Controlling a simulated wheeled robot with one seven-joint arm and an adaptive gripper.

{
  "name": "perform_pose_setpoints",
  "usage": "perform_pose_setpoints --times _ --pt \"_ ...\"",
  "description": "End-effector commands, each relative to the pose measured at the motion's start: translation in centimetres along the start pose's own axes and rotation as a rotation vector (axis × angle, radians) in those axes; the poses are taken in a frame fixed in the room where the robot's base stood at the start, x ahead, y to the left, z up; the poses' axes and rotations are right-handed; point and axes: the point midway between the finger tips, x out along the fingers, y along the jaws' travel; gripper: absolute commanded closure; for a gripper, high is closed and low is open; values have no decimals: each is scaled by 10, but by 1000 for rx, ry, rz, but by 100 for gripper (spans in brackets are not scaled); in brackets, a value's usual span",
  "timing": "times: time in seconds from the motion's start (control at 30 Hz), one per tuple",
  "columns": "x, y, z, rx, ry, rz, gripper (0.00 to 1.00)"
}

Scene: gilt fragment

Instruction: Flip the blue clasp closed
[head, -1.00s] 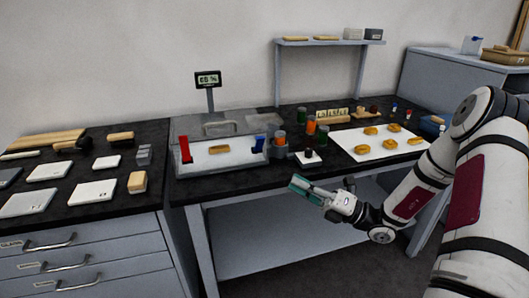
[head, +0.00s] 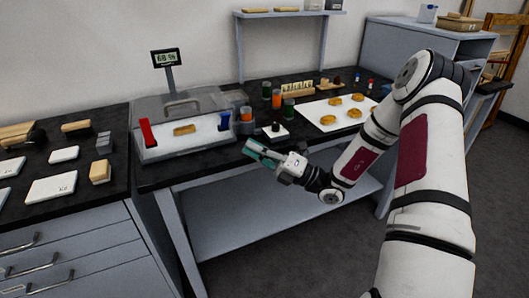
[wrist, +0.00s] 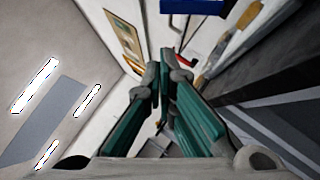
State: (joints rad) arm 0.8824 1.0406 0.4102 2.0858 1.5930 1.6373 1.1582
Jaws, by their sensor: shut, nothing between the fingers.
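A clear-sided case (head: 185,150) with a grey handle on its lid stands on the black bench. A tan fragment (head: 184,130) lies inside it. The blue clasp (head: 224,121) is at the case's right front side, and a red clasp (head: 147,132) stands at the left. The blue clasp's exact angle is too small to tell. My gripper (head: 247,146), with teal fingers, is shut and empty, in front of and below the blue clasp, apart from it. In the wrist view my fingers (wrist: 164,60) converge, and a blue part (wrist: 192,6), likely the clasp, shows at the top edge.
Orange and green jars (head: 277,98) and a small white pad with a dark knob (head: 275,130) stand right of the case. A white sheet (head: 318,126) with yellow pieces lies farther right. A display (head: 166,58) rises behind the case. Open floor lies before the bench.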

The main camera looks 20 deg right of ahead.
Motion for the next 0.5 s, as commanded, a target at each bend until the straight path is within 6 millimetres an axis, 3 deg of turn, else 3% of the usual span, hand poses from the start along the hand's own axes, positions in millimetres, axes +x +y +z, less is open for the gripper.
perform_pose_setpoints --times 0.23,0.5 --pt "49 0 -1 0 3 0 100" --pt "69 0 24 -2 1 -1 100"
